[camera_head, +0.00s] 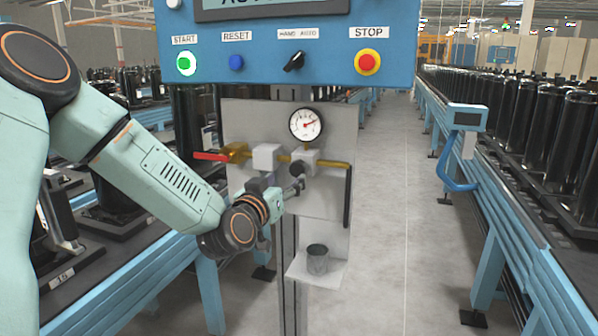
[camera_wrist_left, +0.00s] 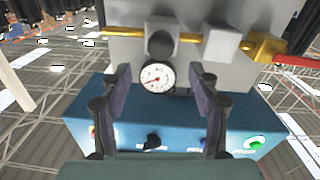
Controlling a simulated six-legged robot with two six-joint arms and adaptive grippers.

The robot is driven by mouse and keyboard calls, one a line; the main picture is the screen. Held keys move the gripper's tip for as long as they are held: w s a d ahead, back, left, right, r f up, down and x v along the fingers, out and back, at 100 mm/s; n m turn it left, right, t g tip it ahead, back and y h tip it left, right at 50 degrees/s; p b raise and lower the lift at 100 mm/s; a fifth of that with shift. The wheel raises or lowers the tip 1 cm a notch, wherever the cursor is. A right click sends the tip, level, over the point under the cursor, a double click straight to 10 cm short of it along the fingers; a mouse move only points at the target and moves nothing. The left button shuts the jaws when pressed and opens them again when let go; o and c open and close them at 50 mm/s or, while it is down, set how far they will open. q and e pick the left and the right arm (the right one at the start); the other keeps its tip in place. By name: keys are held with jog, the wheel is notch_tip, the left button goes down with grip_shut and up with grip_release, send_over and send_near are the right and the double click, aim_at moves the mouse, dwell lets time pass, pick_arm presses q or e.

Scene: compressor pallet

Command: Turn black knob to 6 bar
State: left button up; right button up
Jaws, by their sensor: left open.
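The black knob (camera_head: 298,168) sits on the regulator just below the round pressure gauge (camera_head: 306,125) on a grey panel. The gauge's red needle points right and slightly up, but its numbers are too small to read. My left gripper (camera_head: 292,190) is close in front of and just below the knob, partly hidden by its own wrist. In the left wrist view, my left gripper (camera_wrist_left: 160,70) is open and empty. The black knob (camera_wrist_left: 160,44) lies in line with the gap between the fingertips, and the white gauge (camera_wrist_left: 158,78) shows between the fingers. My right gripper is not in view.
A red-handled brass valve (camera_head: 236,153) and yellow pipe flank the regulator. A black rod (camera_head: 347,197) hangs at right. A small shelf (camera_head: 318,270) below holds a dark cup (camera_head: 317,259). The blue control box (camera_head: 290,50) overhangs above. Conveyors run along both sides.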

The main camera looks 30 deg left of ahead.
aim_at(296, 170)
pick_arm(q)
jog(key=b+x, duration=0.1)
jog(key=x, duration=0.6)
jog(key=shift+w+f, duration=0.1)
jog(key=shift+w+a, duration=0.1)
jog(key=shift+w, duration=0.1)
jog(key=shift+s, duration=0.1)
jog(key=shift+c, duration=0.5)
jog(key=c, duration=1.1)
